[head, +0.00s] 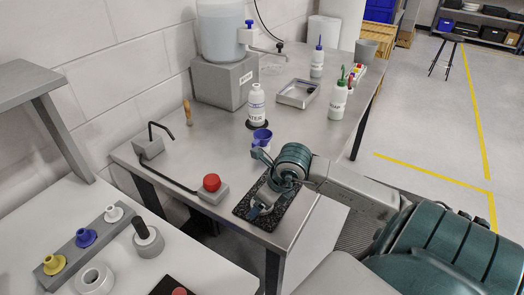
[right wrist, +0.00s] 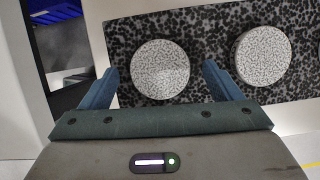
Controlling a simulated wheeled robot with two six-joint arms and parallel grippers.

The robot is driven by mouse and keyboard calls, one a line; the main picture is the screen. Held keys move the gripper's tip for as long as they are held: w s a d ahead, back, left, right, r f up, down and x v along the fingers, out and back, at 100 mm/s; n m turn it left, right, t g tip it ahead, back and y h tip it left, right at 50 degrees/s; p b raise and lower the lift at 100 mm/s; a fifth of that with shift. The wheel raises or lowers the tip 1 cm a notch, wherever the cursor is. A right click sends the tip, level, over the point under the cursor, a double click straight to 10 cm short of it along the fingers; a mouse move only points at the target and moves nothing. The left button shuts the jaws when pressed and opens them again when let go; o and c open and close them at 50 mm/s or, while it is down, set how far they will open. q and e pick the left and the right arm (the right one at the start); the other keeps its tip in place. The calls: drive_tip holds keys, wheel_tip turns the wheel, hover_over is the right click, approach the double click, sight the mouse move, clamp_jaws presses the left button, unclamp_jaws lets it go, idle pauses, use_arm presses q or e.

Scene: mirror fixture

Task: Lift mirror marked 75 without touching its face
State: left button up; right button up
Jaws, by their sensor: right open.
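A dark speckled board (head: 280,212) lies on the metal bench's near corner. In the right wrist view this board (right wrist: 210,30) carries a row of pale, finely speckled round discs. One disc (right wrist: 160,69) is between my right gripper's fingers, a second disc (right wrist: 263,57) is to its right, and a third is cut by the right edge. I read no mark 75 on any disc and cannot tell which is that mirror. My right gripper (right wrist: 160,66) is open, with a blue finger on each side of the first disc. In the head view my right gripper (head: 262,203) covers much of the board. My left gripper is out of view.
A red button box (head: 211,189) stands left of the board. A white table (head: 140,283) at the lower left holds coloured fittings. The bench's middle left is mostly clear.

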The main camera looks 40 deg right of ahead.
drive_tip(key=shift+f, duration=0.1)
drive_tip(key=c, duration=1.2)
drive_tip(key=shift+o, duration=0.2)
drive_tip(key=shift+w, duration=0.1)
